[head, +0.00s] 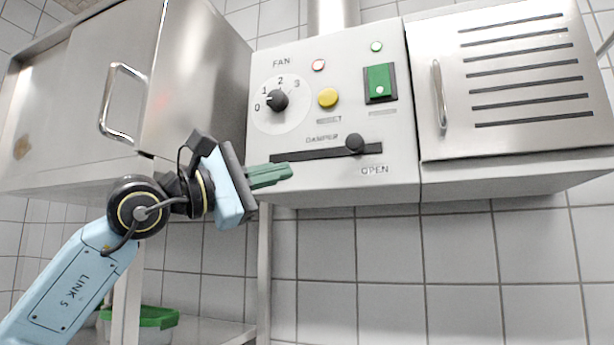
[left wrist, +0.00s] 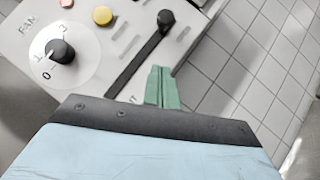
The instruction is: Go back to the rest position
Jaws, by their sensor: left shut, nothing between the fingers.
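My left gripper (head: 270,176) is shut and empty, with its green fingers together. It is raised in front of the lower left part of the control panel (head: 400,112), near the left end of the damper slot. It also shows in the left wrist view (left wrist: 161,88), below the damper slot. The black damper knob (head: 354,143) is toward the right end of its slot, above the word OPEN, apart from my fingers. The fan dial (head: 277,100) and yellow button (head: 327,97) are above the gripper. My right gripper is not in view.
A steel cabinet (head: 70,90) with a bar handle (head: 121,102) is at the left, close to my left arm. A slotted steel door (head: 510,75) is at the right. A shelf post (head: 264,270) stands below the panel. Tiled wall (head: 430,265) is clear below right.

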